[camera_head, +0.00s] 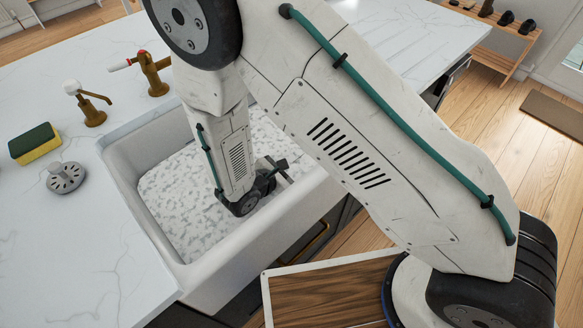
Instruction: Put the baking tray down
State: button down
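No baking tray can be made out for certain. A white surface with grey speckles (178,200) lies inside the white sink (200,288); I cannot tell whether it is a tray, foam or the basin's contents. My gripper (277,168) is low over the right part of the sink, near its right wall, and mostly hidden by my own arm. A thin light grey strip shows beside its black parts; I cannot tell if it is a finger or something held. Whether the fingers are open or shut does not show.
A yellow and green sponge (35,144), a grey drain strainer (65,177) and brass taps (93,108) are on the marble counter (60,240) left of and behind the sink. A wooden rack with shoes (497,38) and a brown mat (555,113) are at the far right.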

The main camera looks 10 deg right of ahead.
jog(key=c, duration=1.7)
grip_release()
